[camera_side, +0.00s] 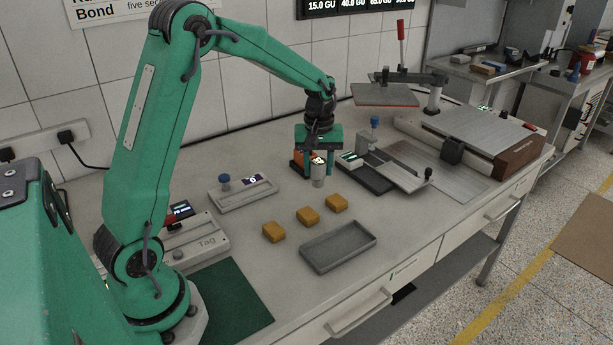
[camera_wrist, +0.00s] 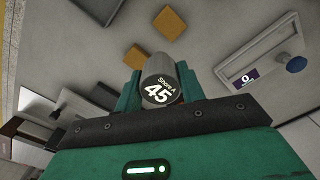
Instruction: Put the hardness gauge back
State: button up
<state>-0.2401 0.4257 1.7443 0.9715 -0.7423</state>
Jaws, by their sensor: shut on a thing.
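The hardness gauge (camera_side: 318,180) is a short grey cylinder, upright or nearly so. An orange and dark block (camera_side: 299,161) stands close behind and left of the gauge, partly hidden by my gripper. I cannot tell whether it is the gauge's holder.
Three amber blocks (camera_side: 308,216) lie in a row in front, beside an empty grey tray (camera_side: 338,246). A flat device with a blue knob (camera_side: 243,194) is to the left. A dark-based instrument (camera_side: 365,175) stands close on the right, before a metal plate press (camera_side: 480,130).

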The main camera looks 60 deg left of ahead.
jog(key=w+a+f, duration=0.1)
jog(key=a+f, duration=0.3)
jog(key=a, duration=0.3)
jog(key=shift+a+f, duration=0.3)
jog(key=shift+a, duration=0.1)
jog(key=shift+w+f, duration=0.1)
jog(key=shift+f, duration=0.05)
jog(key=shift+f, duration=1.9)
jog(key=shift+f, duration=0.1)
jog(key=o, duration=1.2)
